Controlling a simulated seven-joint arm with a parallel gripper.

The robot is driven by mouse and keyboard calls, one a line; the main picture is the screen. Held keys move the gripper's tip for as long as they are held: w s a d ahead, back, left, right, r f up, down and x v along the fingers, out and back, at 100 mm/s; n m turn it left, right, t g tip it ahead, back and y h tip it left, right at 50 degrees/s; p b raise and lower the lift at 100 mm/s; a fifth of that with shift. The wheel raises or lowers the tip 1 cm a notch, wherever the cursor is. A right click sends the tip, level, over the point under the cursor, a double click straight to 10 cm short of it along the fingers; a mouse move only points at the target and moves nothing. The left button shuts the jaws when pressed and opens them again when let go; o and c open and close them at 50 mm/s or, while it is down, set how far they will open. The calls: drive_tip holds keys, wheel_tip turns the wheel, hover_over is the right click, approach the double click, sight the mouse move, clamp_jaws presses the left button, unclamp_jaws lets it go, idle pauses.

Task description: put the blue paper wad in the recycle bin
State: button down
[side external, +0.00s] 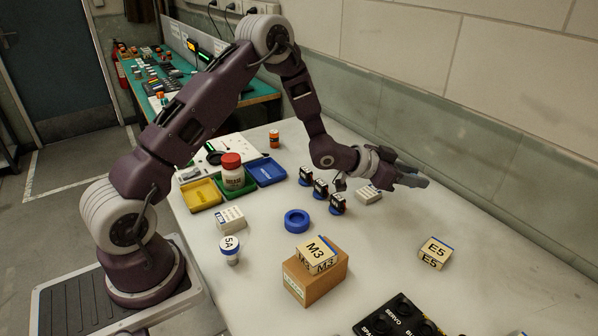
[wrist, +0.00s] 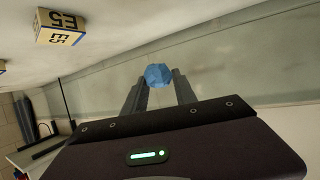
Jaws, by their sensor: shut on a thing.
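The blue paper wad (wrist: 159,75) is a faceted blue ball between the tips of my gripper (wrist: 160,86) in the wrist view. My gripper is shut on it, with a finger on each side. In the side external view my gripper (side external: 413,178) reaches out over the right back part of the bench, near the wall, above the surface. The wad cannot be made out there. I see nothing in either view that I can identify as a recycle bin.
An E5 block (side external: 435,253) stands to the right; an M3 block (side external: 317,254) sits on a cardboard box (side external: 315,280). Several small servos (side external: 320,188), a blue ring (side external: 296,221) and coloured trays (side external: 202,194) lie left of my gripper. The bench's right back is mostly clear.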

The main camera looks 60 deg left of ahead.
drive_tip(key=a+n+y, duration=0.5)
drive_tip(key=a+y, duration=0.1)
drive_tip(key=a, duration=0.4)
drive_tip(key=n+g+y, duration=0.8)
drive_tip(key=n+y, duration=0.3)
drive_tip(key=n, duration=0.2)
hover_over(263, 162)
drive_tip(key=s+d, duration=0.2)
drive_tip(key=d, duration=0.3)
drive_tip(key=shift+y, duration=0.3)
wheel_tip(263, 162, down, 9)
drive_tip(key=shift+d+r, duration=0.1)
drive_tip(key=shift+w, duration=0.1)
drive_tip(key=shift+f, duration=0.25)
drive_tip(key=c, duration=1.3)
unclamp_jaws()
drive_tip(key=shift+c, duration=0.2)
drive_tip(key=shift+o, duration=0.3)
